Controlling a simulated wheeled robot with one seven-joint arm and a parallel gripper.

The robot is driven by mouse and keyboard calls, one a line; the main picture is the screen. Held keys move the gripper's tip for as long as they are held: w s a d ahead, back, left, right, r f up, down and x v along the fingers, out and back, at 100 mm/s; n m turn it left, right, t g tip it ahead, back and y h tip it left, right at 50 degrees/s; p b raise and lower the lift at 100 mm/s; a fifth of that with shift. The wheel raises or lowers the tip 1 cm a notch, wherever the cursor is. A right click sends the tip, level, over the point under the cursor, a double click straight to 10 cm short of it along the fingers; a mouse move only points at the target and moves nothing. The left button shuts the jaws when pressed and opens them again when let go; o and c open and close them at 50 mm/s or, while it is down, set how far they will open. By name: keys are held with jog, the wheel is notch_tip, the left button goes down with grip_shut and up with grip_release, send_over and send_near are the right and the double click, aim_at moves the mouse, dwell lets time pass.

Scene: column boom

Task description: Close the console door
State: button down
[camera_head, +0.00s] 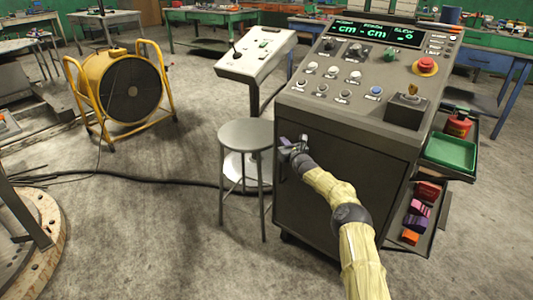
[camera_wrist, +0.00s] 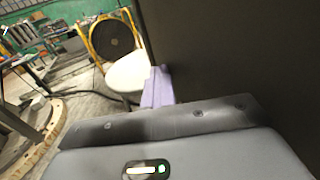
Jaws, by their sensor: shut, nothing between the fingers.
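The grey control console (camera_head: 376,123) stands at centre right in the head view, with a lit display and knobs on its sloped top. Its dark console door (camera_head: 335,195) covers the front and looks flush or nearly flush; I cannot tell whether a small gap remains. My gripper (camera_head: 289,146) is at the upper left part of the door, close to its left edge, with nothing held. In the wrist view, the shut purple fingers (camera_wrist: 158,88) lie beside a large dark surface (camera_wrist: 240,55) filling the right side, probably the door. Contact is unclear.
A round grey stool (camera_head: 246,135) stands close left of the console. A tilted panel on a stand (camera_head: 257,57) is behind it. Side shelves (camera_head: 450,152) hold trays and coloured items.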

jog(key=s+a+p, duration=0.8)
jog(key=s+p, duration=0.3)
jog(key=p, duration=0.2)
jog(key=shift+s, duration=0.2)
dwell(0.3)
